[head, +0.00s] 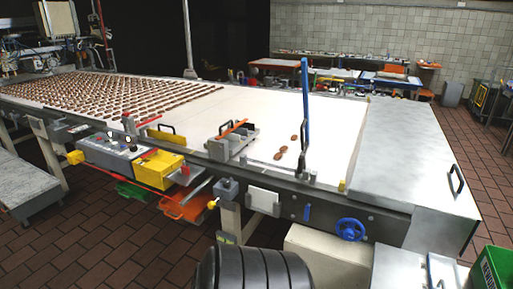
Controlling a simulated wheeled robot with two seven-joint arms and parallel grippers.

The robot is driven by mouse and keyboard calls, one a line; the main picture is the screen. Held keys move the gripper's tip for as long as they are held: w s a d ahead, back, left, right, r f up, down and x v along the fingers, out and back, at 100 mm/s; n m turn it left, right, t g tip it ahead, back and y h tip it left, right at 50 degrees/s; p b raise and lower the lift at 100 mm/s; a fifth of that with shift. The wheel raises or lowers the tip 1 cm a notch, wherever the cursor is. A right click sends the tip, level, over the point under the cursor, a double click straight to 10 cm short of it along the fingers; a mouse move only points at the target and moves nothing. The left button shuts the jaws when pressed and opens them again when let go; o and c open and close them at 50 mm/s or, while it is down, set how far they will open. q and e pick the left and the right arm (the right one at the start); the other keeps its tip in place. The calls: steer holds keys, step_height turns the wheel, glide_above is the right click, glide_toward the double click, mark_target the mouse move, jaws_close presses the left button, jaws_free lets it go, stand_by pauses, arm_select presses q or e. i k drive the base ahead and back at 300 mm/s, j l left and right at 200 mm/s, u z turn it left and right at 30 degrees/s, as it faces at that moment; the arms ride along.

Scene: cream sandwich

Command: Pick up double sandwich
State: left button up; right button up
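In the head view, several small brown sandwich biscuits (283,152) lie loose in a short group on the white conveyor belt (235,110), left of a tall blue upright bar. Many more brown biscuits (120,92) lie in rows on the belt's far left part. They are too small to tell which one is a double sandwich. Neither of my grippers shows in the head view.
The blue upright bar (305,105) and a grey bracket (233,140) stand at the belt's near edge. A metal cover (400,145) closes the right end. A black ribbed cylinder (253,270) is at the bottom. A green crate (492,268) sits lower right. Brown tiled floor is open at left.

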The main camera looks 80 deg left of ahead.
mark_target(284, 149)
steer(key=u, duration=2.5)
